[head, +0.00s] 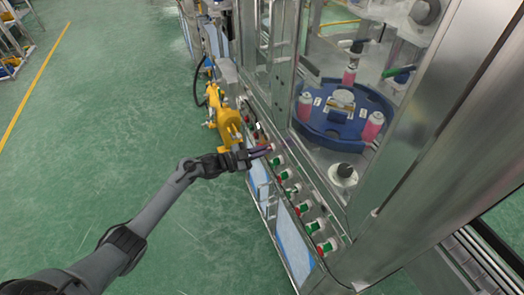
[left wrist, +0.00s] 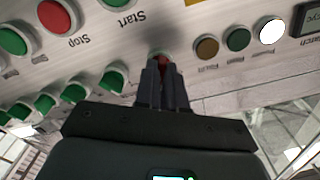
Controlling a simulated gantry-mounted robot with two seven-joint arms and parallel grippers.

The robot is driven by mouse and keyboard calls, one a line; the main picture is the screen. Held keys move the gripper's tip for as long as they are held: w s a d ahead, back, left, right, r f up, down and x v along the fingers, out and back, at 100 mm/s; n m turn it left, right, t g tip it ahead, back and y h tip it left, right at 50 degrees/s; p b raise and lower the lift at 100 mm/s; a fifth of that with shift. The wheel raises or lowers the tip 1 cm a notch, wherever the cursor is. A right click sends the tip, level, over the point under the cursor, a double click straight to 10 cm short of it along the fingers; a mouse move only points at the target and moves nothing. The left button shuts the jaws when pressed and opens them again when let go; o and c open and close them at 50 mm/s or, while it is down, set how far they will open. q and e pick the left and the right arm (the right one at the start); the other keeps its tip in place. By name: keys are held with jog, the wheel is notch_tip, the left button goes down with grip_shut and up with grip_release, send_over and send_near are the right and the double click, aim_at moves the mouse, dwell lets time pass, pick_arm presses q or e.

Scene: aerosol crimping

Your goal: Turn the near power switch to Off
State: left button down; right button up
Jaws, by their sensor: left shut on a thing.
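My left gripper (head: 262,150) reaches from the lower left to the sloped control panel on the machine's side in the head view. In the left wrist view its two dark fingers (left wrist: 162,78) are closed around a small red knob (left wrist: 163,60) on the panel, which I take to be the power switch. The fingers hide most of this switch, so its label and its turn position cannot be read. My right gripper is in neither view.
A red Stop button (left wrist: 57,15) and a green Start button (left wrist: 124,12) are close by in the left wrist view, with brown (left wrist: 206,47) and white (left wrist: 271,31) lamps right. A yellow machine part (head: 229,125) stands near the arm. Green floor (head: 110,130) is open left.

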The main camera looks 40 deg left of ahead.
pick_arm(q)
jog(key=shift+r+n+p, duration=0.2)
jog(key=shift+n+p, duration=0.7)
jog(key=shift+n, duration=0.1)
jog(key=n+p, duration=0.2)
jog(key=n, duration=0.1)
jog(key=n+p, duration=0.2)
jog(key=n, duration=0.2)
jog(key=shift+f+n+p, duration=0.15)
jog(key=shift+n+p, duration=0.4)
jog(key=shift+n, duration=0.85)
jog(key=c, duration=1.2)
grip_release()
